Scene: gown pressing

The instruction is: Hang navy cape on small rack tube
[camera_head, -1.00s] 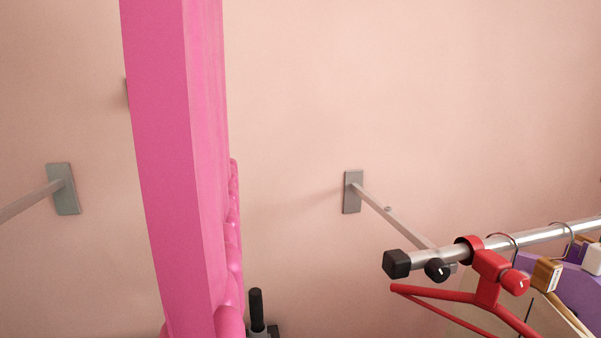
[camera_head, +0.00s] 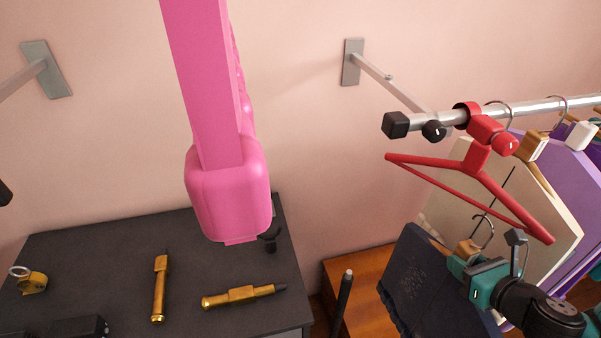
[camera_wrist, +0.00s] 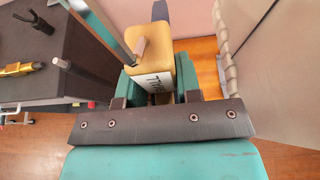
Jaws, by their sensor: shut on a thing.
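The navy cape (camera_head: 425,285) hangs from a hanger with a wooden block (camera_head: 467,250) and a metal hook (camera_head: 484,228), low at the right in the head view. My teal gripper (camera_head: 478,272) is shut on that wooden block, which also shows between its fingers in the wrist view (camera_wrist: 150,58). The hook points up and is apart from any tube. A silver rack tube (camera_head: 548,106) with a black end cap runs above my gripper; I cannot tell from its size whether it is the small rack tube.
A red hanger (camera_head: 480,172), a cream garment (camera_head: 535,215) and a purple garment (camera_head: 565,190) hang from the tube. A wall bracket (camera_head: 353,62) supports it. A dark table (camera_head: 205,265) with brass tools stands at left. A pink padded thing (camera_head: 228,190) blocks the centre-left view.

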